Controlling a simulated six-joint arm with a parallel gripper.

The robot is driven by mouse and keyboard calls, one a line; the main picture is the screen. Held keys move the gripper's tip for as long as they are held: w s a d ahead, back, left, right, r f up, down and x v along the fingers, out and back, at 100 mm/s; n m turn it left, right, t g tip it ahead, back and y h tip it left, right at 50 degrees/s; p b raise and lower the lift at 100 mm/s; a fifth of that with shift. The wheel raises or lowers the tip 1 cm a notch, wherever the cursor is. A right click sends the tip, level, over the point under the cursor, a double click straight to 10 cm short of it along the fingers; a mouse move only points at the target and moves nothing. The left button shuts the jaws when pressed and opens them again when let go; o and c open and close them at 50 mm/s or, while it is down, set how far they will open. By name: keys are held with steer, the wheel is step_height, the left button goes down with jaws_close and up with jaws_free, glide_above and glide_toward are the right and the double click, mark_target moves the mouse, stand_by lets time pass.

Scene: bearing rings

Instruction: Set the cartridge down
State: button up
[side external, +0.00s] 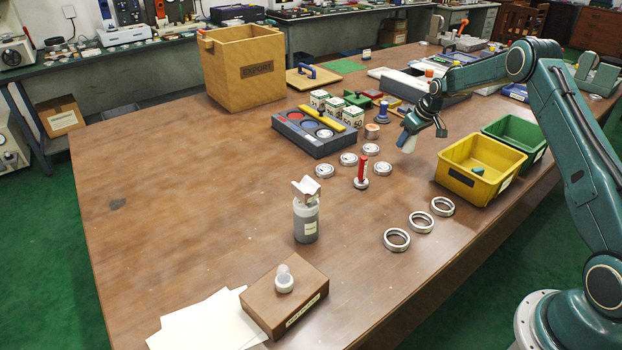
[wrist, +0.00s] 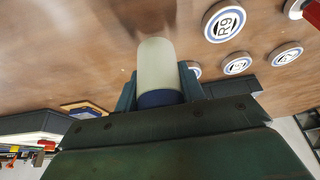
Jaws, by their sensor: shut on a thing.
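The cartridge (wrist: 157,65) is a pale, whitish cylinder with a dark blue band at the end near my gripper. My gripper (wrist: 158,92) is shut on it, with one finger on each side. In the side external view the cartridge (side external: 405,141) hangs tilted below my gripper (side external: 412,122), above the brown table (side external: 190,200). It looks apart from the table top, though the exact gap is hard to tell. Its blue end is partly hidden between the fingers.
Labelled discs (side external: 349,159) and a red-handled post (side external: 362,173) stand left of the cartridge. Yellow (side external: 467,190) and green bins (side external: 541,150) are to the right. Steel rings (side external: 397,240) lie nearer the front. A grey tray (side external: 310,142) is farther left. The table's left half is mostly clear.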

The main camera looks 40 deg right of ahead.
mark_target(405, 149)
steer(key=shift+f, duration=0.1)
steer(key=shift+f, duration=2)
steer(key=shift+f, duration=0.15)
steer(key=o, duration=1)
steer(key=shift+o, duration=0.2)
steer(key=v, duration=1.2)
